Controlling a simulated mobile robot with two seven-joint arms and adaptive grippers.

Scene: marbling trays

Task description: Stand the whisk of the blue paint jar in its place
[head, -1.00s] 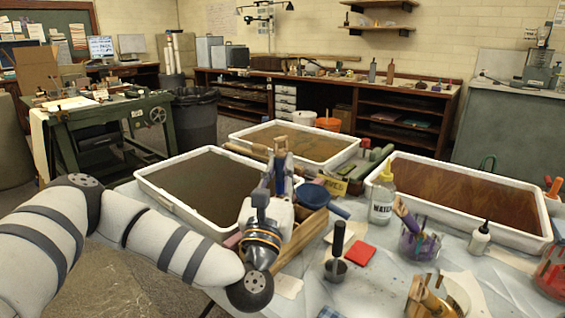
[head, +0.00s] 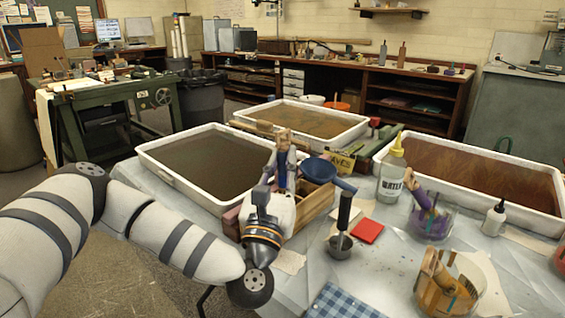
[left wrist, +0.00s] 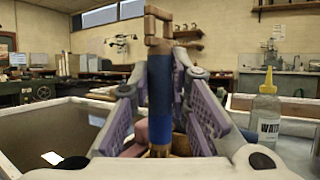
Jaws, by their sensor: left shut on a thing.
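My left gripper (head: 283,165) is shut on a wooden handle with a blue band, seemingly the blue jar's whisk (left wrist: 160,97). In the left wrist view the handle stands upright between the two finger pads, and its wooden top rises above them. Its lower end is hidden by my gripper. The held handle also shows in the head view (head: 282,172), above a wooden caddy (head: 316,206). I cannot make out the blue paint jar. My right gripper is not in view.
A dark tray (head: 165,176) lies behind my left arm, with two brown trays beyond. A blue round-headed tool (head: 318,169) is just right of my gripper.

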